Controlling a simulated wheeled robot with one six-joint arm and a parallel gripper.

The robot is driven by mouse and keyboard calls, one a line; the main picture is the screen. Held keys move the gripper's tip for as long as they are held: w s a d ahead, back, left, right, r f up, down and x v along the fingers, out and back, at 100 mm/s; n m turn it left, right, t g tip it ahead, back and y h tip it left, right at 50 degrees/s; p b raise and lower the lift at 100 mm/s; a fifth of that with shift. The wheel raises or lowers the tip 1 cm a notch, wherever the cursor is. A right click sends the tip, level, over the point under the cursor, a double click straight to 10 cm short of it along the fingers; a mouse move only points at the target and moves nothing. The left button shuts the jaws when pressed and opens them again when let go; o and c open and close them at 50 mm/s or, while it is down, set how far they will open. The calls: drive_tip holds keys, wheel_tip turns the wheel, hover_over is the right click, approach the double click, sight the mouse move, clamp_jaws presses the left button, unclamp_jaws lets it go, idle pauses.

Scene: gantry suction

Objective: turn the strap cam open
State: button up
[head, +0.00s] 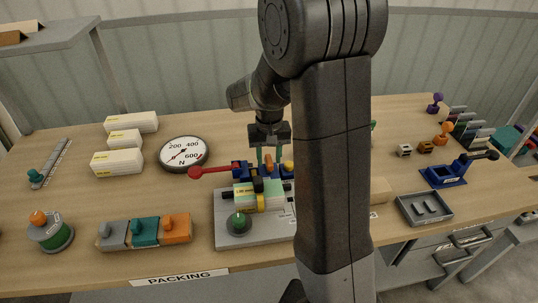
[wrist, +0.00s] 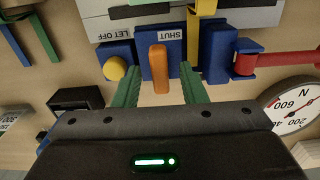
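The strap cam is a blue block (wrist: 145,68) with a small upright orange lever (wrist: 160,68). In the head view the orange lever (head: 268,166) shows at the back of the grey fixture. Two labels, "SHUT" (wrist: 172,34) and "LET OFF" (wrist: 127,33), read upside down beside it; the lever is in line with the SHUT side. My gripper (head: 269,157) is over the cam with its green fingers pointing down. In the wrist view my gripper (wrist: 161,82) is open, one finger on each side of the lever, with gaps visible. Contact cannot be seen.
A red-handled lever (head: 197,172) sticks out left of the cam, and a yellow knob (wrist: 115,68) sits close beside it. The grey fixture (head: 225,205) holds a strapped package in front. A round dial (head: 183,152) stands behind left. My arm hides the table's middle right.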

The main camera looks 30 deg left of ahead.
sight(269, 159)
drive_tip(key=shift+r, duration=0.15)
wheel_tip(269, 159, up, 14)
drive_tip(key=shift+f, duration=0.2)
idle(0.5)
wheel_tip(269, 159, down, 14)
idle(0.6)
drive_tip(key=shift+r, duration=0.1)
